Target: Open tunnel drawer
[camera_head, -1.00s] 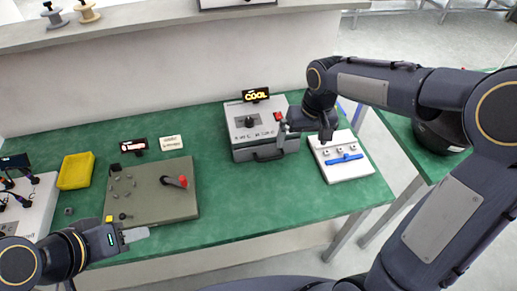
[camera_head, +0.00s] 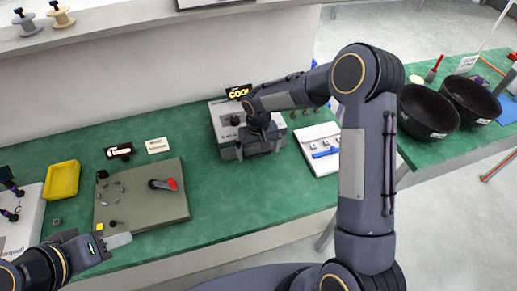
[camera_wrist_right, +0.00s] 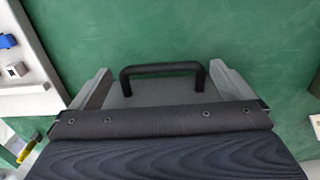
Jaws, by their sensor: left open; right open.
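The tunnel (camera_head: 224,112) is a grey box with a white top and a dark knob, at the back middle of the green table. Its drawer has a black bar handle (camera_wrist_right: 163,68), seen in the right wrist view and hidden behind my arm in the head view. My right gripper (camera_head: 258,150) is at the front of the box. In the right wrist view my right gripper (camera_wrist_right: 160,75) is open, one grey finger to each side of the handle. The drawer looks shut, though my gripper covers most of its front. My left gripper (camera_head: 118,241) is open and empty near the grey panel's front edge.
A lit COOL sign (camera_head: 238,92) stands behind the box. A white board with a blue bar (camera_head: 325,154) lies to its right. The grey panel with a red-tipped lever (camera_head: 140,200) and a yellow tray (camera_head: 62,181) are left. Black bowls (camera_head: 428,112) stand on the right table.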

